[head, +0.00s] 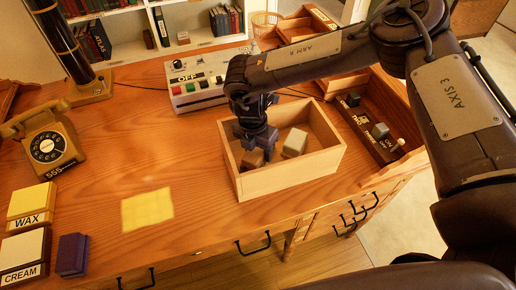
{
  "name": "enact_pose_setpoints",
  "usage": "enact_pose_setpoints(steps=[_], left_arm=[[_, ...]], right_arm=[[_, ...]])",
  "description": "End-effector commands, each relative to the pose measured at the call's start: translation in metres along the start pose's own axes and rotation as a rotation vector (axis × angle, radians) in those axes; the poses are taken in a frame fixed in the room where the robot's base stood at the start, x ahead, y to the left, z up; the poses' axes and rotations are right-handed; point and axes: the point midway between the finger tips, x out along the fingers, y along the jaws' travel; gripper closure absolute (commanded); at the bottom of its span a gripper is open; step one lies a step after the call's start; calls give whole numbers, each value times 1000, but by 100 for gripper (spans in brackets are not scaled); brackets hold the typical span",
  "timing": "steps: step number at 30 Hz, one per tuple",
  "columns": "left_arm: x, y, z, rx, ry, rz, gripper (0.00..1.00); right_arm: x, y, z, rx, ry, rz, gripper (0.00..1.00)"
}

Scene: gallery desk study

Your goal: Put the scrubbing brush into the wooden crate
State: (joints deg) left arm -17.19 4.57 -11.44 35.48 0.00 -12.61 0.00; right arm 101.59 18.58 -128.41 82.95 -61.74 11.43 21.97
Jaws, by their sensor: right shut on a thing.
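The open wooden crate (292,180) stands near the desk's front edge, right of the middle. My right gripper (256,132) reaches down over its left part, shut on a dark blue-grey thing that I take to be the scrubbing brush (268,142). The brush is at or just inside the crate's opening, partly hidden by the fingers; I cannot tell whether it touches anything below. A brown block (253,158) and a cream block (294,143) are inside the crate. My left gripper is not in view.
A switch box (197,92) stands behind the crate, and a wooden tray (385,140) with small blocks is to its right. On the left are a telephone (47,147), WAX (30,203) and CREAM (24,255) boxes, a dark blue block (72,255) and a yellow cloth (147,209).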

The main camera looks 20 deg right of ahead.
Motion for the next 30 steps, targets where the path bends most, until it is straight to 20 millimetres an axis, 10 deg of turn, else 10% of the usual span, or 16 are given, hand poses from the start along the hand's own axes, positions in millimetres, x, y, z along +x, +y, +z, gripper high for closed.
enact_pose_setpoints(steps=[4, 5, 9, 21, 30], left_arm=[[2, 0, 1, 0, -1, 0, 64], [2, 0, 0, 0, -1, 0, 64], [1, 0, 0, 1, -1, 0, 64], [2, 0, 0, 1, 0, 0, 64], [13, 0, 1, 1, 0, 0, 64]], right_arm=[[4, 0, 0, 0, 0, 1, 79], [3, 0, 0, 0, 0, 1, 45], [2, 0, 0, 0, 0, 0, 27], [-6, 0, 0, 0, 0, 2, 27], [-65, 1, 0, 0, -1, 5, 27]])
